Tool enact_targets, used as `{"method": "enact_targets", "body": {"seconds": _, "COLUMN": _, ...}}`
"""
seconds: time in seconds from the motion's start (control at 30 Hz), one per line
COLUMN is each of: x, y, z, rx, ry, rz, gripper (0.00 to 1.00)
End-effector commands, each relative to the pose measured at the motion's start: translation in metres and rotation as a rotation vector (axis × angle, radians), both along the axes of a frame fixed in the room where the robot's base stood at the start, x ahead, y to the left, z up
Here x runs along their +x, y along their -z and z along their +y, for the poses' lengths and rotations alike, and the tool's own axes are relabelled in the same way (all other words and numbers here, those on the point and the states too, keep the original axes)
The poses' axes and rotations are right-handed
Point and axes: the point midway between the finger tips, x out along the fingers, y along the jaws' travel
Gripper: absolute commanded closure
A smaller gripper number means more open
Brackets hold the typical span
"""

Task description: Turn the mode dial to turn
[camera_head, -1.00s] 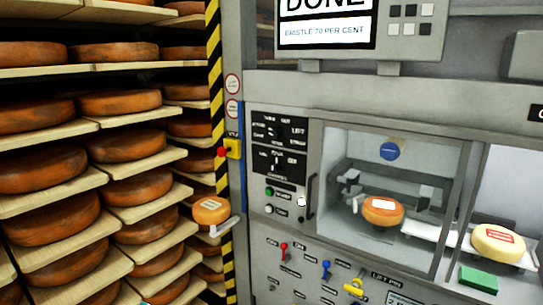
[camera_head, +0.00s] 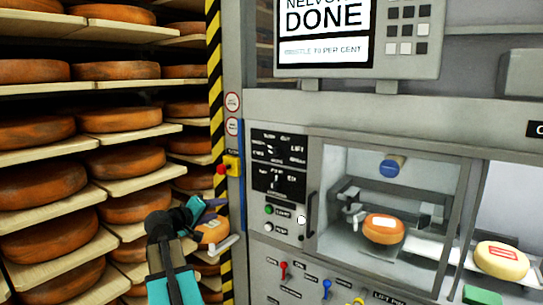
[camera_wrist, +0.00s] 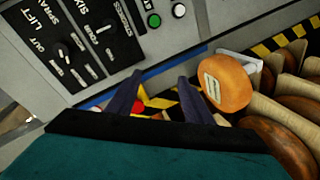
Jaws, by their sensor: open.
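The black dial panel (camera_head: 278,163) is on the grey machine front, with an upper dial (camera_head: 272,150) and a lower dial. The upper one has a LIFT label; its other labels are too small to read surely. In the wrist view, the dial beside LIFT, OUT and SPRAY (camera_wrist: 62,50) is at upper left, and a second dial (camera_wrist: 104,29) is right of it. I cannot read where either points. My gripper (camera_head: 207,208) is left of the panel, apart from it. In the wrist view its dark fingers (camera_wrist: 154,92) are spread and empty.
A small orange cheese (camera_wrist: 228,84) on a bracket is close beside my gripper. A yellow box with a red button (camera_head: 230,167) is on the striped post. Cheese shelves (camera_head: 110,188) fill the left. A door handle (camera_head: 311,212) stands right of the panel.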

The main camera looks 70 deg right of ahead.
Motion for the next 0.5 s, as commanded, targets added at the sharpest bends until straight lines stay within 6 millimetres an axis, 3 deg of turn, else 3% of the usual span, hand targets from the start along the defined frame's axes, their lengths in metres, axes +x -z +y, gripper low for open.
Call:
{"method": "enact_targets", "body": {"seconds": 0.03, "x": -0.013, "y": -0.025, "z": -0.009, "rx": -0.038, "ry": 0.021, "rz": -0.008, "gripper": 0.54}}
{"method": "enact_targets", "body": {"seconds": 0.1, "x": -0.032, "y": -0.057, "z": -0.018, "rx": -0.089, "ry": 0.05, "rz": -0.011, "gripper": 0.54}}
{"method": "enact_targets", "body": {"seconds": 0.23, "x": -0.065, "y": -0.109, "z": -0.029, "rx": -0.174, "ry": 0.099, "rz": -0.014, "gripper": 0.54}}
{"method": "enact_targets", "body": {"seconds": 0.33, "x": -0.084, "y": -0.139, "z": -0.033, "rx": -0.225, "ry": 0.126, "rz": -0.014, "gripper": 0.54}}
{"method": "enact_targets", "body": {"seconds": 0.5, "x": -0.102, "y": -0.166, "z": -0.036, "rx": -0.269, "ry": 0.153, "rz": -0.011, "gripper": 0.54}}
